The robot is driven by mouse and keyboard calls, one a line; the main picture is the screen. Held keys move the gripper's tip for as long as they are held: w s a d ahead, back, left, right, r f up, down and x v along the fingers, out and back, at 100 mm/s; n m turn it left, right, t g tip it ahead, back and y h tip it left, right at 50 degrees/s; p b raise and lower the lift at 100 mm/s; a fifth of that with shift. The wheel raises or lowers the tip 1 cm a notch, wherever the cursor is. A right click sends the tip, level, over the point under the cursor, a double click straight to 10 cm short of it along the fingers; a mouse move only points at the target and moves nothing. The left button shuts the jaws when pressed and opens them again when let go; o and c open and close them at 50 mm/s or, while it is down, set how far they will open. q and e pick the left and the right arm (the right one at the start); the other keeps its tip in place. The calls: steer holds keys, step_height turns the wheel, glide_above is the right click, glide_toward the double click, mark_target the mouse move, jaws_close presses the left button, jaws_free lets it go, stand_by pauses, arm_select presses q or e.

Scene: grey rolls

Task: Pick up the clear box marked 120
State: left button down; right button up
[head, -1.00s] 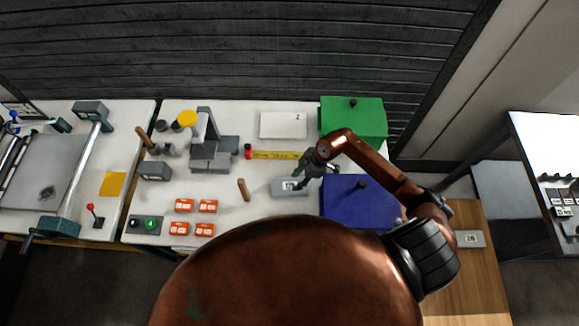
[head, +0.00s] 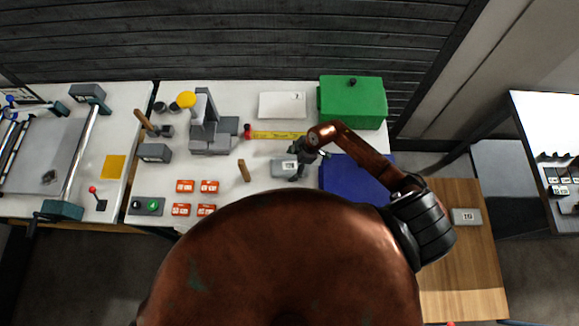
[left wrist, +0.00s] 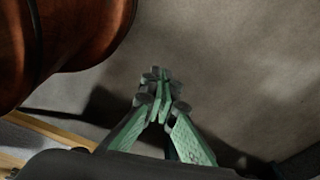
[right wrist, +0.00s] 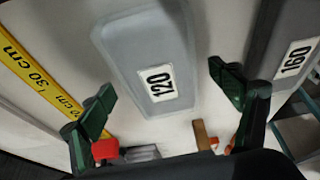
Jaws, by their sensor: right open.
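The clear box marked 120 (head: 281,171) lies on the white table, left of the blue box. In the right wrist view the box (right wrist: 135,45) is greyish, with a white 120 label facing the camera. My right gripper (head: 303,160) is at the box's right end in the head view and hides part of it. In the right wrist view the right gripper (right wrist: 160,80) is open, its fingers on either side of the label; contact cannot be told. My left gripper (left wrist: 160,78) has its fingertips together with nothing seen between them, over grey floor; it is hidden in the head view.
A yellow ruler (head: 275,135) lies behind the box, and a blue box (head: 350,178) and green box (head: 352,103) stand to the right. A box marked 160 (right wrist: 290,65) is beside it in the right wrist view. A brown handle (head: 244,171) lies to the left.

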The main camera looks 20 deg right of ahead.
steer(key=c, duration=1.4)
steer(key=shift+o, duration=0.2)
steer(key=shift+r, duration=0.15)
